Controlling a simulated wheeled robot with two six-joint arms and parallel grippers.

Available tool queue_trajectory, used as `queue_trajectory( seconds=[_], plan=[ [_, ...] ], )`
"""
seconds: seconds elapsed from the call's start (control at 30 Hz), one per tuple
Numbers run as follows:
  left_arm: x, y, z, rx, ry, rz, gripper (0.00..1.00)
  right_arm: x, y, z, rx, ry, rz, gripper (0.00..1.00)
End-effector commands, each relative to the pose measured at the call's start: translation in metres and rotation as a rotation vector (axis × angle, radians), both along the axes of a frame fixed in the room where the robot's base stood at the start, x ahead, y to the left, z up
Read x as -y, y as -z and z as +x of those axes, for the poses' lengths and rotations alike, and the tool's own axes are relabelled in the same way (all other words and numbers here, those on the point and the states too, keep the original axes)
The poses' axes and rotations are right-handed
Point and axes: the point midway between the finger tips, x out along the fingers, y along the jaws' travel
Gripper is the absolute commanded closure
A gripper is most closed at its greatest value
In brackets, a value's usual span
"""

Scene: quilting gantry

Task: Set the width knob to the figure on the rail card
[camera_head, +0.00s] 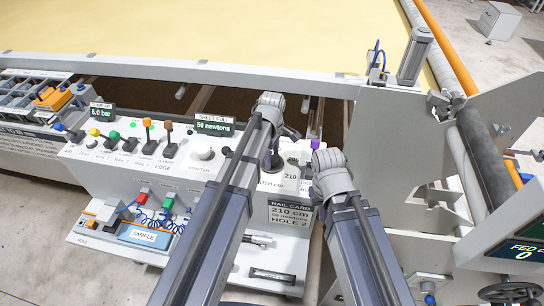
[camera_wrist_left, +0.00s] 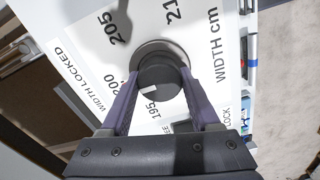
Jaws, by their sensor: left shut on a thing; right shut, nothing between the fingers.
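The width knob (camera_wrist_left: 160,78) is a round dark knob on a white dial plate (camera_wrist_left: 90,62) marked 195, 200, 205 and a partly cut-off 21-. Its white mark points to the lower left, roughly between 200 and 195. My left gripper (camera_wrist_left: 158,84) is shut on the knob, one finger on each side; in the head view this gripper (camera_head: 272,138) is largely behind its own wrist. The rail card (camera_head: 291,214) reads 210 cm, 50 newtons, HOLE 2.
The console (camera_head: 120,170) carries levers and coloured knobs, and a sheet pull display (camera_head: 214,126) reading 50 newtons. A grey side frame (camera_head: 385,150) with rollers rises at the right.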

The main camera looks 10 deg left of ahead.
Motion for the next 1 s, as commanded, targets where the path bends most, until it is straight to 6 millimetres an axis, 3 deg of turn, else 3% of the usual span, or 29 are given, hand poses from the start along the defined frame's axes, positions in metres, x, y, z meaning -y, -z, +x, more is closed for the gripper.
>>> queue_trajectory(
  seconds=[0.07,0.37,0.67,1.0],
  plan=[
    [0.0,0.0,0.0,0.0,0.0,0.0,0.59,0.0,0.0,0.0,0.0,0.0,0.0,1.0],
    [0.0,0.0,0.0,0.0,0.0,0.0,0.93,0.0,0.0,0.0,0.0,0.0,0.0,1.0],
    [0.0,0.0001,-0.0001,0.0,0.045,0.0,0.93,0.0,0.0001,0.0,0.0,0.0,0.0,1.0],
    [0.0001,0.0001,0.0,0.0,0.295,0.0,0.93,0.0,0.0001,0.0,0.0,0.0,0.0,1.0]
  ],
)
